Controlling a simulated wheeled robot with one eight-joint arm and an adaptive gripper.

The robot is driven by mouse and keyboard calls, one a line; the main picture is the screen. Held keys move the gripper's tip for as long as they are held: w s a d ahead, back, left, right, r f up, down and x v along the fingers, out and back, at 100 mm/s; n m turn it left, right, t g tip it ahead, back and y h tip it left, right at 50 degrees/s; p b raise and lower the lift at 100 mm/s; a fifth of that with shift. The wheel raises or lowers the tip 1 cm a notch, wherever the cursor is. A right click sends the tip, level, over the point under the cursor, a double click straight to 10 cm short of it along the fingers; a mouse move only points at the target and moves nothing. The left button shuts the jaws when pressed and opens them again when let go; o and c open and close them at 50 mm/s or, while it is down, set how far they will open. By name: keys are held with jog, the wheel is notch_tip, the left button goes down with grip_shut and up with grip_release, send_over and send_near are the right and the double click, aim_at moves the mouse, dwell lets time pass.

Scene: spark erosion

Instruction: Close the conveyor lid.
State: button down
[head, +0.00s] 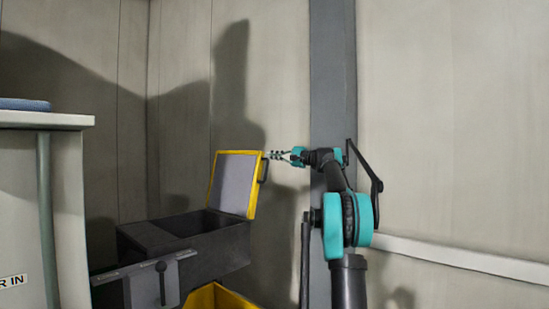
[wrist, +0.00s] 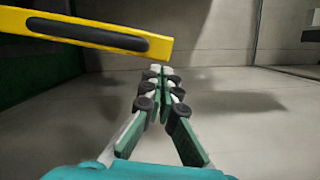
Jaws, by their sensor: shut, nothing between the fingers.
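The conveyor lid (head: 237,183) is a grey panel with a yellow frame, standing raised and open above a dark box (head: 200,237). A dark handle (head: 263,170) is on the lid's right edge. In the wrist view the lid's yellow edge (wrist: 55,27) with its dark handle (wrist: 88,34) crosses the upper left. My gripper (head: 269,155) is beside the lid's upper right edge in the head view. In the wrist view my gripper (wrist: 160,73) has its fingers together and empty, below and right of the yellow edge. Whether it touches the lid is unclear.
A yellow bin (head: 222,297) is below the dark box. A white-topped cabinet (head: 45,121) with a blue item (head: 25,104) stands at the left. A grey column (head: 333,75) and pale wall panels are behind my arm. The wall area right of my arm is clear.

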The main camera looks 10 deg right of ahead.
jog(key=shift+s+a, duration=0.1)
jog(key=s+a+f+n+g+h, duration=0.1)
jog(key=s+a+n, duration=0.4)
jog(key=s+a, duration=0.45)
jog(key=s+a+f+n+h, duration=0.1)
jog(key=s+a+n, duration=0.5)
jog(key=a, duration=0.7)
jog(key=s+a+f+n+h, duration=0.1)
jog(key=s+a+f+n, duration=0.1)
jog(key=f, duration=0.4)
jog(key=s+a+f+n+h, duration=0.1)
jog(key=s+a+f+n, duration=0.1)
jog(key=f, duration=0.4)
jog(key=s+a+f+n+t+h, duration=0.1)
jog(key=s+a+f+n, duration=0.1)
jog(key=s+a+f, duration=0.2)
jog(key=shift+a+f+n, duration=0.15)
jog(key=shift+a+f, duration=0.35)
jog(key=shift+f, duration=0.25)
jog(key=shift+a+f+n, duration=0.15)
jog(key=shift+a+f, duration=0.3)
jog(key=shift+f, duration=0.3)
jog(key=shift+a+f+n, duration=0.1)
jog(key=shift+f+n, duration=0.2)
jog(key=shift+f, duration=0.7)
